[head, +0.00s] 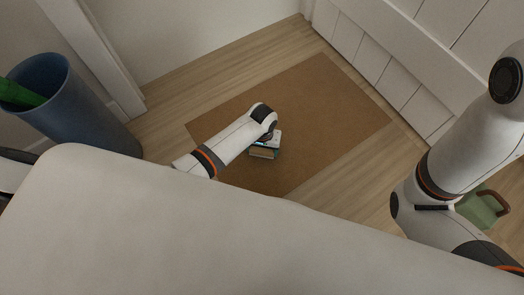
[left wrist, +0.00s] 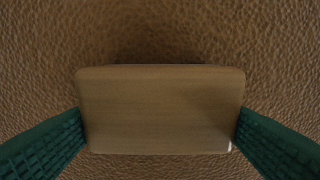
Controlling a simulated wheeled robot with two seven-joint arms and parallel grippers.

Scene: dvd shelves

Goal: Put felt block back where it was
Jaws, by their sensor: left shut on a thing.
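The felt block (head: 264,153) shows in the head view as a small tan block at the end of my left arm, over the brown mat. In the left wrist view the block (left wrist: 160,108) is a smooth, wood-coloured rectangle with rounded corners. My left gripper (head: 268,143) is shut on it. Its green ribbed fingers press on the block's left and right ends in the left wrist view. Mat texture fills the space around the block there; I cannot tell whether the block touches the mat. My right arm shows at the right of the head view, but its gripper is out of view.
The brown mat (head: 322,100) lies on a wooden floor (head: 175,92), mostly bare. A blue bin (head: 75,110) with something green in it stands at left. A green object with a brown handle (head: 478,210) is at right, partly behind my right arm. White panelling (head: 375,60) bounds the back right.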

